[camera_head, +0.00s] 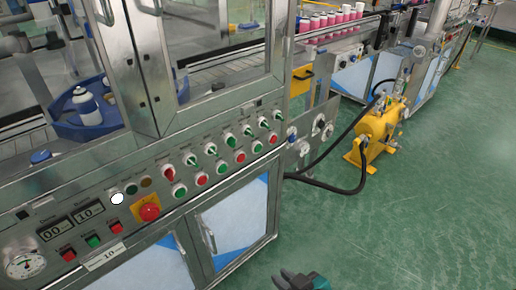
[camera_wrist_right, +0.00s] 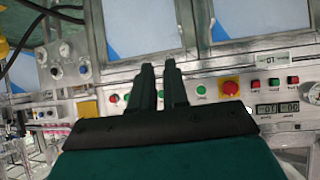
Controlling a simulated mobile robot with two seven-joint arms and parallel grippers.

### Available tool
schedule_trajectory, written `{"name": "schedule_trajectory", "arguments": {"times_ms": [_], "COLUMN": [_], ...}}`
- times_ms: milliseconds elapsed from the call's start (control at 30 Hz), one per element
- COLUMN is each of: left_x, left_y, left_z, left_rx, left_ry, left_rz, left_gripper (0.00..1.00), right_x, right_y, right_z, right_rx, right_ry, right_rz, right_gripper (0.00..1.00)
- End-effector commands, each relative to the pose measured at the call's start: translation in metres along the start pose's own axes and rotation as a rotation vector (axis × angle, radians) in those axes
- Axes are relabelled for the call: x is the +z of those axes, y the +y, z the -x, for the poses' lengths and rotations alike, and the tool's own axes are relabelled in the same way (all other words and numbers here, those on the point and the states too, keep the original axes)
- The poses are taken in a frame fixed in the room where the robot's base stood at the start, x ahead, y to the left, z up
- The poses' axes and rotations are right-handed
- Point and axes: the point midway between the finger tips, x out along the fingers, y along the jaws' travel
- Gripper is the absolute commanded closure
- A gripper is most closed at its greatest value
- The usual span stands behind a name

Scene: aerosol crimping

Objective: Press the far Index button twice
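The control panel (camera_head: 130,183) carries rows of push buttons and selector switches; their labels are too small to read, so I cannot tell which is the far Index button. A red button (camera_wrist_right: 115,98) and a green one show left of the fingers in the right wrist view. My right gripper (camera_head: 303,279) is at the bottom edge of the head view, in front of the cabinet and apart from the panel. Its fingers (camera_wrist_right: 158,65) are slightly apart and empty. My left gripper is not in view.
A red emergency knob (camera_head: 149,212) on a yellow plate sits mid-panel. A yellow pump (camera_head: 378,132) with black hoses stands on the green floor (camera_head: 420,225) beyond the cabinet. Cabinet doors (camera_head: 235,220) lie below the panel. The floor at right is clear.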

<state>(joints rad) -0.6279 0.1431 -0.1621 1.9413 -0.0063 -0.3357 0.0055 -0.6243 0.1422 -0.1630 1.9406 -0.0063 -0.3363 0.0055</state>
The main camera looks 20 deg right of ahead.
Motion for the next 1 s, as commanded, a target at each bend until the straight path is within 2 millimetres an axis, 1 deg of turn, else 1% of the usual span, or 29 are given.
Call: {"name": "schedule_trajectory", "arguments": {"times_ms": [33,133,1000], "left_x": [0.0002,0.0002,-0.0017], "left_y": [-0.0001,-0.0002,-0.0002], "left_z": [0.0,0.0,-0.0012], "left_rx": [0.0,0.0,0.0], "left_ry": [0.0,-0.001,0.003], "left_rz": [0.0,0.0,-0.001], "left_gripper": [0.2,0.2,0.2], "right_x": [0.0,0.0,0.0002], "right_y": [0.0,0.0,0.0002], "right_z": [0.0,0.0,0.0001], "right_rx": [0.0,0.0,0.0], "right_ry": [0.0,0.0,0.0], "right_rz": [0.0,0.0,0.001], "right_gripper": [0.91,1.0,1.0]}}
